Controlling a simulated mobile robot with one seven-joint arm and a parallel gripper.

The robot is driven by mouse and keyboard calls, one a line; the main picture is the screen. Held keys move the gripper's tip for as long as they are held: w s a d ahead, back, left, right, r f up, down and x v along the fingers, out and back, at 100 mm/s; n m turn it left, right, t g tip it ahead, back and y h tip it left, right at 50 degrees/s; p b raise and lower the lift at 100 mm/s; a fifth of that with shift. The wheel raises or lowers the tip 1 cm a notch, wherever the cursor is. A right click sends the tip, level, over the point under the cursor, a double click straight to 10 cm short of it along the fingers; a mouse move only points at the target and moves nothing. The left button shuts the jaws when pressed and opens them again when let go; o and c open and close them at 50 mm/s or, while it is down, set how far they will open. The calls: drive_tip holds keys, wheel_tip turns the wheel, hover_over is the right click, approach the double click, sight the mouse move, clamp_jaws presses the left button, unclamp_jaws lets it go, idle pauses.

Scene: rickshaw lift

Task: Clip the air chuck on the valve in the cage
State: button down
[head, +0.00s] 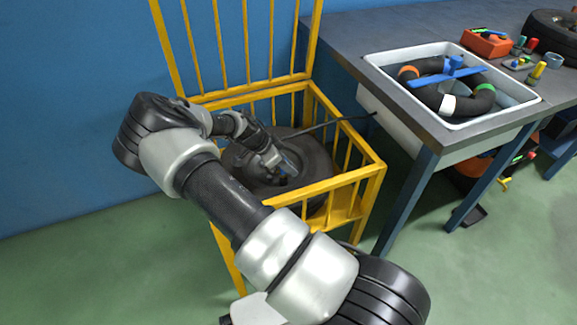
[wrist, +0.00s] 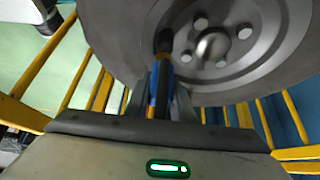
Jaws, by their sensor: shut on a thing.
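The yellow cage (head: 375,172) holds a dark tyre (head: 237,160) on a grey wheel. In the wrist view the wheel's rim (wrist: 265,50) fills the top, with a round hub and several bolts. My gripper (head: 278,163) reaches down inside the cage, over the wheel. In the wrist view my gripper (wrist: 160,85) is shut on the air chuck (wrist: 161,72), which is blue and orange with a black head. The black head lies over the rim near the tyre's inner edge. I cannot make out the valve, nor tell whether the head touches it.
A black hose (head: 340,122) runs from the cage to the bench side. The grey bench (head: 350,35) on the right bears a white water tub (head: 375,60) with an inner tube and a red box (head: 487,42). My arm crosses the cage's front left. The left floor is clear.

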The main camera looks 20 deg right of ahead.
drive_tip(key=shift+f, duration=0.15)
drive_tip(key=c, duration=1.2)
unclamp_jaws()
wheel_tip(320, 180, up, 7)
drive_tip(key=p, duration=0.3)
